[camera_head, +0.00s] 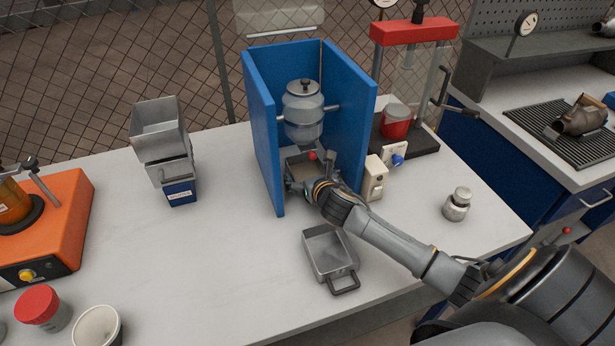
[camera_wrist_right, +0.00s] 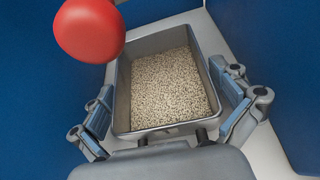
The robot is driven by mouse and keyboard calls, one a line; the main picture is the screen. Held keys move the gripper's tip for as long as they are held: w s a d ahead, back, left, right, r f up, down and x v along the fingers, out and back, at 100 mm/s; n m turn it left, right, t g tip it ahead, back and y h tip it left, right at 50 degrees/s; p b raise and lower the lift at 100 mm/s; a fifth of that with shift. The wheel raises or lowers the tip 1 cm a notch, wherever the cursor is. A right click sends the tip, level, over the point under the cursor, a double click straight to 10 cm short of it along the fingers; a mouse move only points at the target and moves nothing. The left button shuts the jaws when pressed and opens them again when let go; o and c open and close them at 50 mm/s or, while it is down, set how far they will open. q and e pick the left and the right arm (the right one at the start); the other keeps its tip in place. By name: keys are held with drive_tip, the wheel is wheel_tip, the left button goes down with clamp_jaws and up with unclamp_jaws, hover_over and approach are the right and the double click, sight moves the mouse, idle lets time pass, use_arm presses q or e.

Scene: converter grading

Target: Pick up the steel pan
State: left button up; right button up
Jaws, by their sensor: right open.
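A steel pan (camera_head: 299,164) filled with pale granules stands inside the blue enclosure, below the grey vessel. In the right wrist view its near wall (camera_wrist_right: 122,92) and handle show. My right gripper (camera_head: 306,186) reaches into the enclosure from the front. In the right wrist view the open gripper (camera_wrist_right: 168,106) has one finger on each side of the pan's near end, with gaps visible. A second, empty steel pan (camera_head: 330,257) with a handle lies on the table in front. My left gripper is not in view.
The blue enclosure (camera_head: 262,130) walls flank the arm. A red knob (camera_wrist_right: 89,30) hangs close above the pan. A switch box (camera_head: 374,178) stands right of the enclosure, and a steel weight (camera_head: 457,204) further right. Stacked steel bins (camera_head: 160,135) stand left. The table's left middle is clear.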

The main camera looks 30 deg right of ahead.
drive_tip(key=c, duration=1.1)
drive_tip(key=shift+r, duration=0.1)
drive_tip(key=shift+c, duration=0.2)
